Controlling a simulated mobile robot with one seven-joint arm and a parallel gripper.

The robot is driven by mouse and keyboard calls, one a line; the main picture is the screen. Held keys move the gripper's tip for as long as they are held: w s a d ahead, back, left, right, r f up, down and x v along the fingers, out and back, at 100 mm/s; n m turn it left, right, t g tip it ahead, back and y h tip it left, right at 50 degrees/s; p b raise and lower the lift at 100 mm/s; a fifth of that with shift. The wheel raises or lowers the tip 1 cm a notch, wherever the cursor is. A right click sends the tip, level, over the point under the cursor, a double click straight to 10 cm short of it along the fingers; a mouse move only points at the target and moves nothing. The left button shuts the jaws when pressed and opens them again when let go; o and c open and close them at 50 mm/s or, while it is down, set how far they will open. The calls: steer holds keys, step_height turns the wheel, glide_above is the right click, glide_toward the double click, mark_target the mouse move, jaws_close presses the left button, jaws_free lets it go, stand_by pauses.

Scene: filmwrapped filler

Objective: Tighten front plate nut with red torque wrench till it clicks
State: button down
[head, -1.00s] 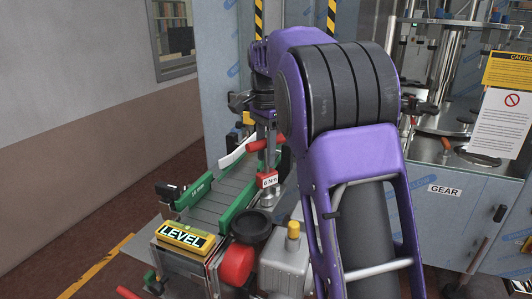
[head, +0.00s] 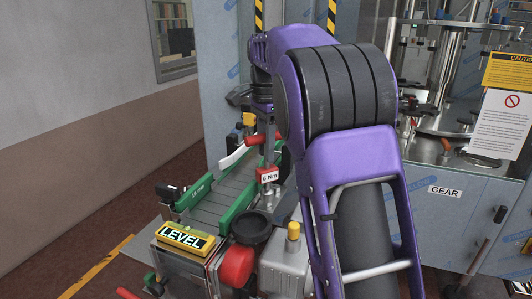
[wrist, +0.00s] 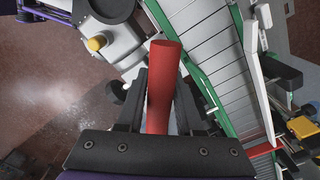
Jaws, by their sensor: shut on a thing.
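The red torque wrench (head: 267,175) stands roughly upright in the head view, with a "6 Nm" label box low on its shaft and a red handle (head: 254,140) above. In the wrist view its red handle (wrist: 163,85) runs between the dark fingers of my gripper (wrist: 160,100), which is shut on it. In the head view my purple arm covers much of the gripper. The wrench's lower end is over metal parts beside the conveyor. I cannot make out the front plate nut or tell whether the wrench touches it.
A green-railed conveyor (head: 233,202) runs behind the wrench. A steel machine cabinet (head: 440,215) stands at the right.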

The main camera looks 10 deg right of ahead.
steer(key=shift+r, duration=2.2)
